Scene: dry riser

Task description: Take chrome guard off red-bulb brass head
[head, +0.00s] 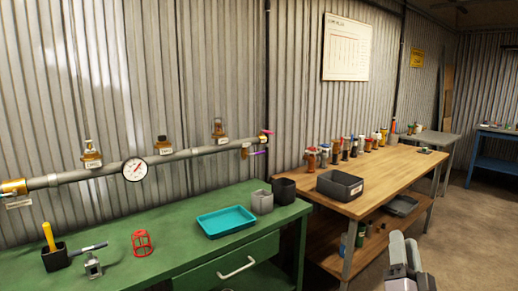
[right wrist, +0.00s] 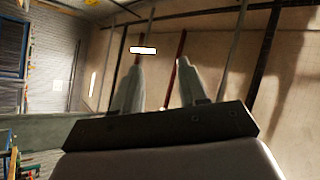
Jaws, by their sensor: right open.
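A grey pipe (head: 195,152) runs along the corrugated wall and carries several small brass heads. The left head (head: 92,160) has a tag and a pale metallic top. The middle head (head: 162,150) has a dark top. The right head (head: 218,129) has a taller brownish top. Bulb colours and which head wears a chrome guard are too small to tell. My right gripper (head: 405,241) is at the lower right, far from the pipe. In the right wrist view its fingers (right wrist: 160,64) are apart with nothing between them. My left gripper is not in view.
A green bench (head: 185,262) below the pipe holds a red wire cage (head: 141,243), a teal tray (head: 226,221), dark and grey cups, and a small clamp-like tool (head: 92,265). A wooden bench (head: 400,172) with a black bin (head: 339,186) and several bottles stands right. Floor is clear at far right.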

